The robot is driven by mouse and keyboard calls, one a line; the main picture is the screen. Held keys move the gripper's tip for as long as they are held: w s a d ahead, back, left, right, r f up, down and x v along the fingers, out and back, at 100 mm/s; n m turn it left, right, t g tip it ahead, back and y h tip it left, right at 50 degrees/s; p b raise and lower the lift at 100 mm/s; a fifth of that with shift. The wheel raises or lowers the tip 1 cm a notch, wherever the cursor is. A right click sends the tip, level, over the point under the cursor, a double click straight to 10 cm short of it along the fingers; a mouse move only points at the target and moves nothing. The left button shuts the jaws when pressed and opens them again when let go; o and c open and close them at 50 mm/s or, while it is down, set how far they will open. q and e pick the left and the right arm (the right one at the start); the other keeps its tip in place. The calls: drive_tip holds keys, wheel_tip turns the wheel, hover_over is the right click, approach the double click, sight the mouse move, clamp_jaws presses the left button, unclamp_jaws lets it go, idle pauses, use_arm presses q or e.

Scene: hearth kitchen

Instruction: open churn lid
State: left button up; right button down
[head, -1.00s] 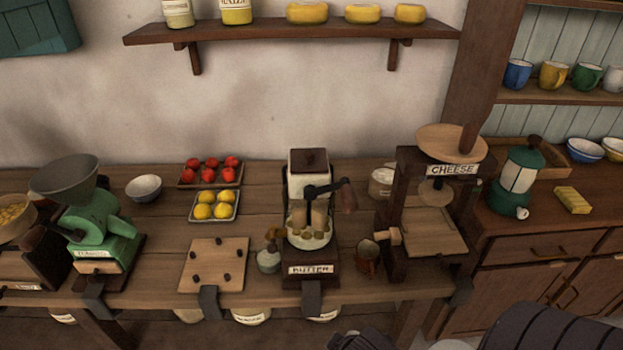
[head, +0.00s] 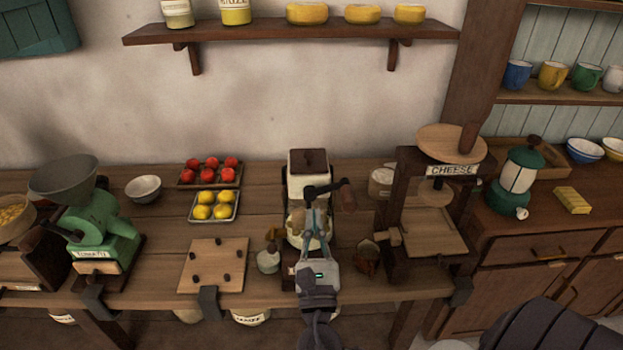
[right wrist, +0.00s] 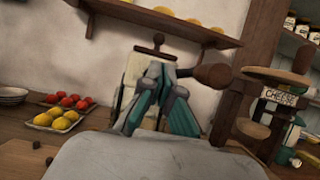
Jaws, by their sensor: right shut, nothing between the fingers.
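The butter churn (head: 295,186) stands on the workbench, with a cream upper body and a dark brown lid (head: 309,160) on top. The lid and its knob also show in the right wrist view (right wrist: 157,48). A crank with a brown handle (head: 347,196) juts from the churn's front to the right. My right gripper (head: 316,212) is shut and empty in front of the churn, just below the crank; I cannot tell whether it touches it. It hides the lower front and the label. My left gripper is not in view.
A small jar (head: 268,260) and a brown mug (head: 367,257) flank the churn closely. The cheese press (head: 437,215) stands to the right. A pegged board (head: 214,265) and a tray of lemons (head: 228,216) lie left. A shelf (head: 290,33) hangs above and behind.

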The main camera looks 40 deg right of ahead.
sight(313, 190)
drive_tip(key=p+x, duration=0.4)
drive_tip(key=x, duration=0.5)
drive_tip(key=shift+w+r, duration=0.1)
drive_tip(key=shift+r, duration=0.4)
drive_tip(key=shift+d+r, duration=0.1)
idle(0.8)
idle(1.0)
